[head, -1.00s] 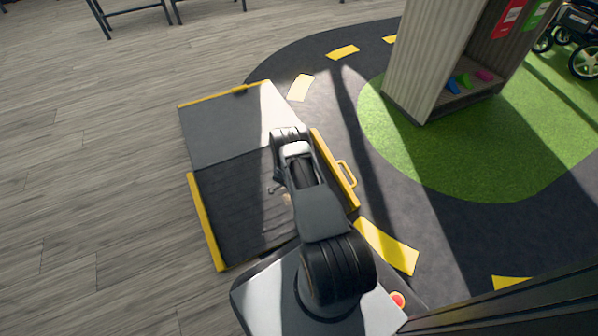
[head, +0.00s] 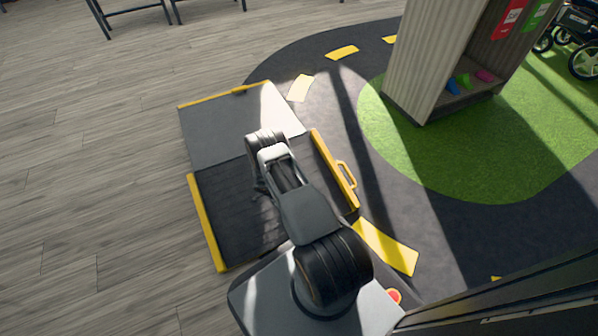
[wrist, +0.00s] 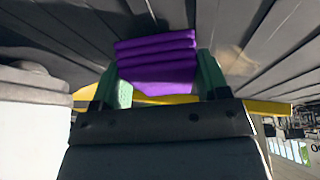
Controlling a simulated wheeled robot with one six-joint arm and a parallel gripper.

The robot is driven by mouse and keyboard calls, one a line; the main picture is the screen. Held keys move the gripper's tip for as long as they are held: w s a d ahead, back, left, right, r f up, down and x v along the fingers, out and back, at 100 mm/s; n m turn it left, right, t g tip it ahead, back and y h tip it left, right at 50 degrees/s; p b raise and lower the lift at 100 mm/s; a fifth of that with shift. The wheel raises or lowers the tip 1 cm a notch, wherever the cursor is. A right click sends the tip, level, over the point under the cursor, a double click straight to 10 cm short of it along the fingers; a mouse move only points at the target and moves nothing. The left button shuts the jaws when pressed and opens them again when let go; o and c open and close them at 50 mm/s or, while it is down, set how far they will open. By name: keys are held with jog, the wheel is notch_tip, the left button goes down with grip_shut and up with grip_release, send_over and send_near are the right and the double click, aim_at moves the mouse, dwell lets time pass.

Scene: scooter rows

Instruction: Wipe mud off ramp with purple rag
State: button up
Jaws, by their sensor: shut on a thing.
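The ramp (head: 215,205) is a dark folding panel with yellow edges, lying flat on the floor in the head view. Its lower half has ribbed lines. The purple rag (wrist: 157,62) is a folded block between the green fingers of my gripper (wrist: 158,85) in the wrist view. My gripper is shut on it, over grey ribbed surface. I cannot tell whether the rag touches that surface. In the head view my arm covers part of the ramp and the rag is hidden. No mud shows clearly.
A yellow handle (head: 347,174) sticks out on the ramp's right side. A tall shelf cabinet (head: 425,65) stands on the green mat (head: 470,165) at the right. Bench legs (head: 140,10) are at the top left. The wood floor (head: 90,150) at the left is clear.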

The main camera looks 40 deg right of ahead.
jog(key=shift+d+r+p, duration=0.1)
jog(key=shift+r+p, duration=1.9)
jog(key=shift+r, duration=1.85)
